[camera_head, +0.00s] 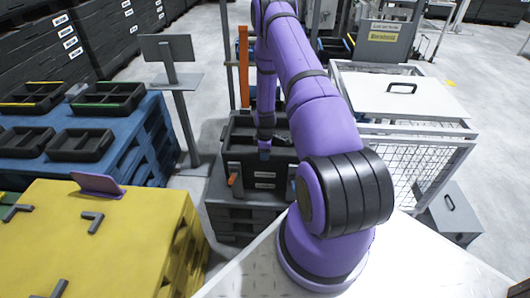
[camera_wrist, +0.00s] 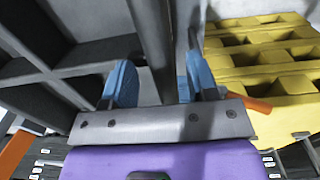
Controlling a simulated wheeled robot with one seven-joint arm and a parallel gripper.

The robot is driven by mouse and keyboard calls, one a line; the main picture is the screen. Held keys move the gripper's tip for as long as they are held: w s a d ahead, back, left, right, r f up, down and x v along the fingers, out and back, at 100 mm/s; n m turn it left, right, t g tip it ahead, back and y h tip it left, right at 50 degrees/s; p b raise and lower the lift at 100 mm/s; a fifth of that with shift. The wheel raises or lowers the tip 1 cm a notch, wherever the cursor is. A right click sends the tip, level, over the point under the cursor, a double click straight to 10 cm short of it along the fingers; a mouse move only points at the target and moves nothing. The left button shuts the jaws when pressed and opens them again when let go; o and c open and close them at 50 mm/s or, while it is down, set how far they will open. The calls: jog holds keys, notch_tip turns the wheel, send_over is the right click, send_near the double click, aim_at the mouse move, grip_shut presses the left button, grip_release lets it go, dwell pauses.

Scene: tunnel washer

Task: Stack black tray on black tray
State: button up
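Black trays with divided compartments lie on the blue pallet stack at the left of the head view: a rear one (camera_head: 108,97) and a nearer one (camera_head: 80,145), with others beside them. My gripper (camera_head: 265,151) points down at the dark crate (camera_head: 245,185) in the middle. In the wrist view, a black tray (camera_wrist: 85,50) with compartments fills the left side. Its wall runs between the two blue fingertips of my gripper (camera_wrist: 157,85). The fingers sit close on both sides of that wall; I cannot tell whether they press on it. My arm hides part of the crate.
A yellow table (camera_head: 60,240) with black corner brackets stands at the front left. A white-topped mesh cage (camera_head: 410,95) stands to the right.

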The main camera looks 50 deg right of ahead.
notch_tip(320, 180, up, 11)
dwell(0.6)
jog(key=shift+f, duration=0.1)
dwell(0.5)
jog(key=w+a+r+m+t, duration=0.1)
jog(key=a+r, duration=0.2)
jog(key=r, duration=0.6)
jog(key=w+a+r+m, duration=0.15)
jog(key=a+r, duration=0.25)
jog(key=r, duration=0.6)
jog(key=s+a+r+m+t, duration=0.1)
jog(key=s+a+r, duration=0.1)
jog(key=a+r, duration=0.45)
jog(key=s+a+r+m, duration=0.1)
jog(key=s+a+r, duration=0.2)
jog(key=r, duration=0.7)
jog(key=s+a+r+m+t, duration=0.2)
jog(key=s+a+r, duration=0.7)
jog(key=s+r, duration=0.1)
jog(key=s+a+r+m, duration=0.1)
jog(key=s+a+r, duration=0.1)
jog(key=s, duration=0.4)
jog(key=s+a+r+t, duration=0.1)
jog(key=s+a, duration=0.2)
jog(key=s, duration=0.4)
jog(key=shift+s+r+m, duration=0.3)
jog(key=shift+r+m, duration=0.05)
